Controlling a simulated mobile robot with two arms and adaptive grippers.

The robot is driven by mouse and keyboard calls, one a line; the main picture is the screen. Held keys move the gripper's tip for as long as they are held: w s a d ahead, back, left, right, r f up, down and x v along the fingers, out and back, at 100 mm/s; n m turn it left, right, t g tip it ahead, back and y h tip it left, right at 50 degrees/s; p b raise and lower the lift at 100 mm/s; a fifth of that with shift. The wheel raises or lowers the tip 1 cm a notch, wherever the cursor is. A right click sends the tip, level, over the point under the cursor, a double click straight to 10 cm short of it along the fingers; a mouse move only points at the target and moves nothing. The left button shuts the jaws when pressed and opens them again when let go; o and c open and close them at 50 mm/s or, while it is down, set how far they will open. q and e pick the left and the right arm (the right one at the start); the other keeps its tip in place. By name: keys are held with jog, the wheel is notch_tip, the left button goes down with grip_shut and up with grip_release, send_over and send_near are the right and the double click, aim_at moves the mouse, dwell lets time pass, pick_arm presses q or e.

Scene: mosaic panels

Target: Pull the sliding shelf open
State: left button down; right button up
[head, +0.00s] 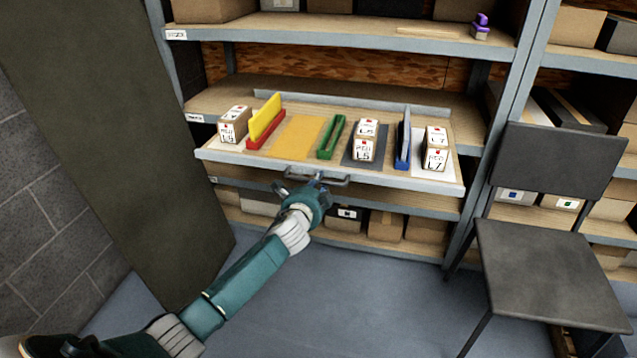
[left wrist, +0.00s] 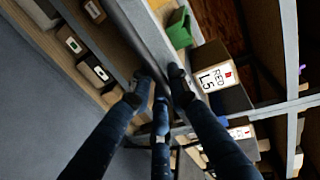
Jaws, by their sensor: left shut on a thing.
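The sliding shelf (head: 410,182) is a wooden board with a grey front lip, sticking out from the middle level of the shelving unit. A grey bar handle (head: 338,183) sits on the middle of its front. My left gripper (head: 316,184) is shut on the handle, reaching it from the front and below. In the left wrist view, the gripper fingers (left wrist: 160,88) close against the shelf's grey front edge (left wrist: 148,40); the fingers hide much of the handle there. My right gripper is not in view.
The shelf carries labelled boxes (head: 364,148), a yellow mat (head: 297,138), and red, green and blue holders. A dark chair (head: 545,265) stands at the right. A tall dark panel (head: 110,120) stands at the left. The floor in front (head: 370,290) is clear.

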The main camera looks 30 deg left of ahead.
pick_arm(q)
jog(key=shift+r, duration=0.1)
jog(key=c, duration=1.7)
grip_release()
jog(key=v, duration=1.2)
